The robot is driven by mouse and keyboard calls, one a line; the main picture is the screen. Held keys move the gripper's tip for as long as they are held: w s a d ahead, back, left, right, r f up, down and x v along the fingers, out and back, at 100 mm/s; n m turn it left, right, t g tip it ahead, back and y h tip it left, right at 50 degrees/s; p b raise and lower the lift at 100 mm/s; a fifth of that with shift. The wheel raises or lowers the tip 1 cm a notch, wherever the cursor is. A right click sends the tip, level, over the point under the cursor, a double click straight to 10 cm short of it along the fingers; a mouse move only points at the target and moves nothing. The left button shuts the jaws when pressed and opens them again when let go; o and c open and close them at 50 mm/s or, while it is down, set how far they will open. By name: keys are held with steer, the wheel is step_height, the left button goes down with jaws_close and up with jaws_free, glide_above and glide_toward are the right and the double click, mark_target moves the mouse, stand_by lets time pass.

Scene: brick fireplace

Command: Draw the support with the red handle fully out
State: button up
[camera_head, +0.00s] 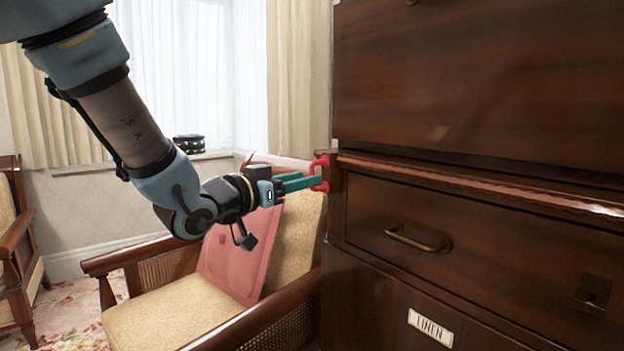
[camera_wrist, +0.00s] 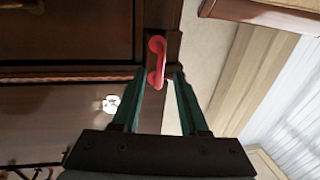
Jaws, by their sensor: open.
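The red handle (camera_head: 319,173) is a small bow-shaped pull on the end of the support (camera_head: 334,180), a narrow wooden piece at the left front corner of the dark wooden cabinet. In the wrist view the red handle (camera_wrist: 157,62) lies ahead of and partly between my fingertips. The support's wooden end (camera_wrist: 172,50) shows around it. My gripper (camera_head: 305,183) is level with the handle, its teal fingers pointing right at it. In the wrist view my gripper (camera_wrist: 160,76) is open, one finger on each side of the handle's near end. I cannot tell whether a finger touches it.
The cabinet has a closed panel (camera_head: 480,80) above, a drawer with a brass handle (camera_head: 418,240), and a door labelled LINEN (camera_head: 430,327). An armchair (camera_head: 165,310) with a pink cushion (camera_head: 238,255) stands below my arm. A curtained window is behind.

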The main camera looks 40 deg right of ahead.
steer(key=shift+w+d, duration=0.15)
steer(key=shift+d, duration=0.75)
steer(key=shift+w+d, duration=0.1)
steer(key=shift+d, duration=0.8)
jaws_close()
